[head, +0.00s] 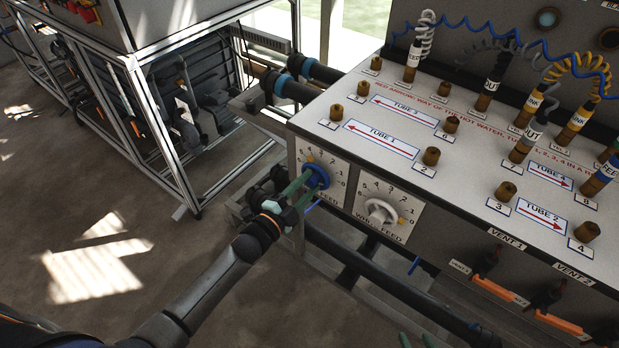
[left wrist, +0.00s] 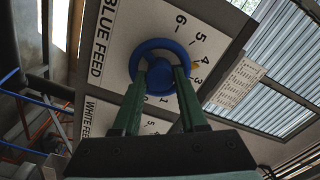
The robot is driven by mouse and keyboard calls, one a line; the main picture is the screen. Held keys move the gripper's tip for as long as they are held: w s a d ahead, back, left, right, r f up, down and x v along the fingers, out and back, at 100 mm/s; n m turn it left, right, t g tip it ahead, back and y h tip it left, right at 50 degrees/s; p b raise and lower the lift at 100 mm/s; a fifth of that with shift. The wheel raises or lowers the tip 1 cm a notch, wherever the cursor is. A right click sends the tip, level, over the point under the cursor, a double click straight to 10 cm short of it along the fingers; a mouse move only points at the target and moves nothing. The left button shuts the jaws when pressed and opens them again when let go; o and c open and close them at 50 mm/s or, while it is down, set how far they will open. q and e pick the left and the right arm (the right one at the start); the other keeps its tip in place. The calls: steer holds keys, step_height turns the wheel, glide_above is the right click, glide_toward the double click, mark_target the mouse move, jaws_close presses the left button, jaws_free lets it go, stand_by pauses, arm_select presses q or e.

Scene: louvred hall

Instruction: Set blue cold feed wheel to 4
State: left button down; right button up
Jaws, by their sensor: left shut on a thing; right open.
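The blue feed wheel (head: 324,171) is on the front panel of the white bench, on a numbered dial plate (head: 336,192). A small yellow mark (left wrist: 195,66) shows at the wheel's edge, close to the 4 and on the side towards the 3. The gripper partly hides the dial's lower numbers. Two green fingertips of my right gripper (head: 416,341) show at the bottom edge, apart and empty.
The white feed wheel (head: 381,211) stands just right of the blue one, its yellow mark near 0. Dark pipes (head: 370,270) run below. Orange vent handles (head: 500,290) stick out at lower right. A framed machine (head: 150,100) stands at left; the floor between is open.

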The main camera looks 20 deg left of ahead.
mark_target(310, 184)
arm_select(q)
steer(key=c, duration=0.7)
jaws_free()
steer(key=shift+w+d+r, duration=0.25)
steer(key=shift+w+d, duration=0.05)
steer(key=shift+w, duration=0.1)
steer(key=o, duration=0.3)
steer(key=shift+s+a, duration=0.1)
steer(key=shift+s, duration=0.15)
steer(key=shift+o, duration=0.2)
steer(key=shift+s+f+p, duration=0.15)
steer(key=shift+s+p, duration=0.05)
steer(key=shift+p, duration=0.3)
steer(key=p+v, duration=0.1)
steer(key=v, duration=0.3)
steer(key=shift+a+f+p, duration=0.1)
steer(key=shift+p, duration=0.25)
steer(key=shift+s+a, duration=0.4)
steer(key=shift+s, duration=0.2)
arm_select(e)
steer(key=r, duration=0.1)
steer(key=w+r, duration=0.1)
steer(key=shift+r, duration=0.3)
steer(key=shift+s, duration=0.15)
